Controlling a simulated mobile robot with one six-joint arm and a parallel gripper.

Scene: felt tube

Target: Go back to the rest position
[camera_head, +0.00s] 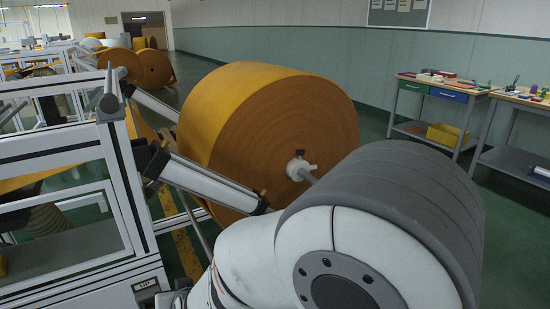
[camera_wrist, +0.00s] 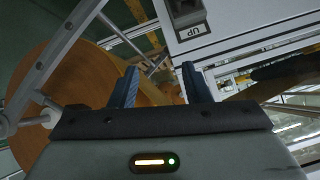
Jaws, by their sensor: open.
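My gripper (camera_wrist: 160,84) shows in the wrist view with its two blue fingers apart and nothing between them. In the head view my white and grey arm fills the lower right, and the gripper itself is hidden. A large orange felt roll (camera_head: 235,120) hangs on a shaft (camera_head: 302,169) in the middle of the head view, behind my arm. The roll (camera_wrist: 40,75) also shows at the left of the wrist view, beyond the fingers. The gripper appears apart from it.
An aluminium machine frame (camera_head: 120,180) stands at left, with a switch box (camera_wrist: 188,12) marked "UP" near the gripper in the wrist view. Workbenches (camera_head: 440,92) with tools stand at right. More orange rolls (camera_head: 150,68) stand at the back left. Green floor lies open behind the roll.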

